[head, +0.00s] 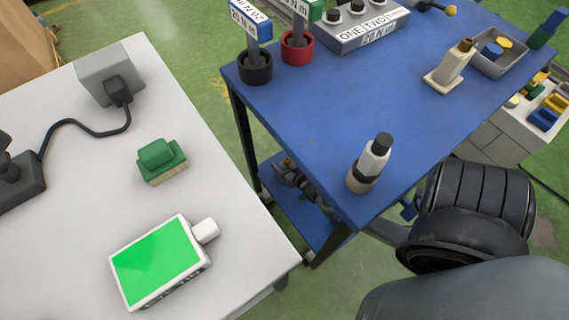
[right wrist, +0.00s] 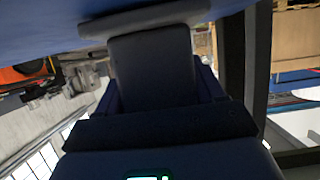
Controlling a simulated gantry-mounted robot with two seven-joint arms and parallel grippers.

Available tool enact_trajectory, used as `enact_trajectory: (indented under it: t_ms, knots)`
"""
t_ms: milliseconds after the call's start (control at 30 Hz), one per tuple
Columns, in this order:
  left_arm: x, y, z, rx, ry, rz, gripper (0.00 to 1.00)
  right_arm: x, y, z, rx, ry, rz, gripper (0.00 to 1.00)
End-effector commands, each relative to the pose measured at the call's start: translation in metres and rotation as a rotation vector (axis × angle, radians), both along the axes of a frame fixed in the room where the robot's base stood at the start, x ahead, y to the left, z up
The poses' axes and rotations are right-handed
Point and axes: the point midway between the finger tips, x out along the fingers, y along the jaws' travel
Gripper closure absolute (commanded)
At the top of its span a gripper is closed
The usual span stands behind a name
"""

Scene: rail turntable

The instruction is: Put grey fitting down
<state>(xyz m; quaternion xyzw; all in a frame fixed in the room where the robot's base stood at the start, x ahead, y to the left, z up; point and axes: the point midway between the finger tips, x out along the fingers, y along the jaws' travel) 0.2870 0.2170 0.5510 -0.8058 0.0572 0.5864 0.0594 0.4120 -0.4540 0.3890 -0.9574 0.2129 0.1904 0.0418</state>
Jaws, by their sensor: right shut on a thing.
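My right arm comes in from the lower right of the head view. Its gripper (head: 385,231) points left, beside and below the near right edge of the blue table (head: 310,110). Its fingertips are largely hidden by the table's corner. In the right wrist view, the dark gripper (right wrist: 150,45) is shut on a grey bar-like piece (right wrist: 145,18), which appears to be the grey fitting. The fitting cannot be made out clearly in the head view. The blue surface fills the top of the wrist view, close to this piece. My left gripper is not in view.
A bottle with a black cap (head: 370,165) stands at the table's near corner. Torque tools in holders, a labelled box (head: 355,28), a white dispenser (head: 450,68) and a grey bin (head: 500,55) stand farther back. Dark parts (head: 300,185) lie on the lower shelf. The blue tabletop's middle is clear.

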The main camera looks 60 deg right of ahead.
Motion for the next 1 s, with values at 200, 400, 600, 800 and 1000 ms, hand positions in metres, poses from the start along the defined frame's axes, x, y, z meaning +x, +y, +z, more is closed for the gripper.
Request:
enact_trajectory:
  t_ms: [200,400,600,800,1000]
  knots:
    - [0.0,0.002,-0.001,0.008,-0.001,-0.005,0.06,0.0,0.0,-0.003,0.0,0.0,0.0,0.23]
    - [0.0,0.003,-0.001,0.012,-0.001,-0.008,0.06,0.0,0.0,-0.003,0.0,0.0,0.0,0.06]
    - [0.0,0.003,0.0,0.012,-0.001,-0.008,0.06,0.0,0.0,-0.002,0.0,0.0,0.0,0.06]
    - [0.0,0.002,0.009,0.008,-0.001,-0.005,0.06,-0.01,0.004,0.006,0.002,0.002,0.0,0.06]
    - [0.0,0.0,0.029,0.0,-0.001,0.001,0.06,-0.038,0.018,0.021,0.003,0.003,0.0,0.06]
